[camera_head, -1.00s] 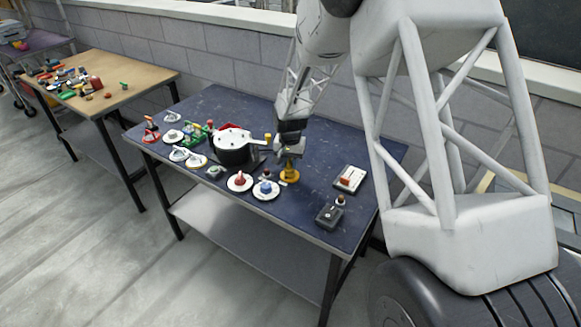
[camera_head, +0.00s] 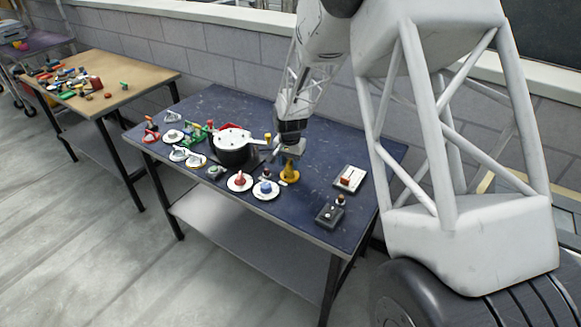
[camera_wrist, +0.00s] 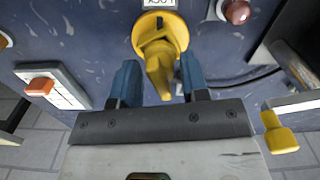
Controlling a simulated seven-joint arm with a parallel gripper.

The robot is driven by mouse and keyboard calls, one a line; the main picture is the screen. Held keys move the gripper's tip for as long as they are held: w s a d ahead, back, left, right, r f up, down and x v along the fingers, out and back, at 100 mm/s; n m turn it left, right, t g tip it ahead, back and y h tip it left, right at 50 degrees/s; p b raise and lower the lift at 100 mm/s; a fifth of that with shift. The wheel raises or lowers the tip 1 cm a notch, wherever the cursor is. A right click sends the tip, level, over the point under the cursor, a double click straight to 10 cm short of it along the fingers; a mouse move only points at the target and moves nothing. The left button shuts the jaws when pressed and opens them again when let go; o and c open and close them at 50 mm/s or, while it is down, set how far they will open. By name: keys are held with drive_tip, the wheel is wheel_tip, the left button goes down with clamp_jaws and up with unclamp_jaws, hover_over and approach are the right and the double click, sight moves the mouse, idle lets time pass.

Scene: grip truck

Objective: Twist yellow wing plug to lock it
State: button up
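The yellow wing plug (camera_head: 289,175) stands on the dark blue table below my gripper (camera_head: 290,155). In the wrist view the yellow wing plug (camera_wrist: 160,38) has a round base and a wing that points down the picture. My gripper (camera_wrist: 160,78) has its two blue fingers apart, one on each side of the wing's lower end. Gaps show between the wing and both fingers. A white label (camera_wrist: 160,3), partly cut off and upside down, sits at the plug's far side.
Knobs on white discs (camera_head: 265,190) are in front. A white switch panel (camera_head: 350,179) and a dark box (camera_head: 329,215) lie to the right. The table's back right is clear.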

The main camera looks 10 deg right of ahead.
sight(290, 160)
drive_tip(key=shift+r, duration=0.2)
drive_tip(key=shift+r, duration=3.55)
drive_tip(key=shift+r, duration=0.1)
drive_tip(key=shift+s+r, duration=0.15)
drive_tip(key=s+r+n+t, duration=0.1)
drive_tip(key=s+r+n, duration=0.2)
drive_tip(key=s+r, duration=1.5)
drive_tip(key=s+d+n+t, duration=0.1)
drive_tip(key=s+n, duration=0.2)
drive_tip(key=s, duration=2.2)
drive_tip(key=shift+r+n+t, duration=0.3)
drive_tip(key=shift+r+n, duration=0.1)
drive_tip(key=shift+r, duration=0.05)
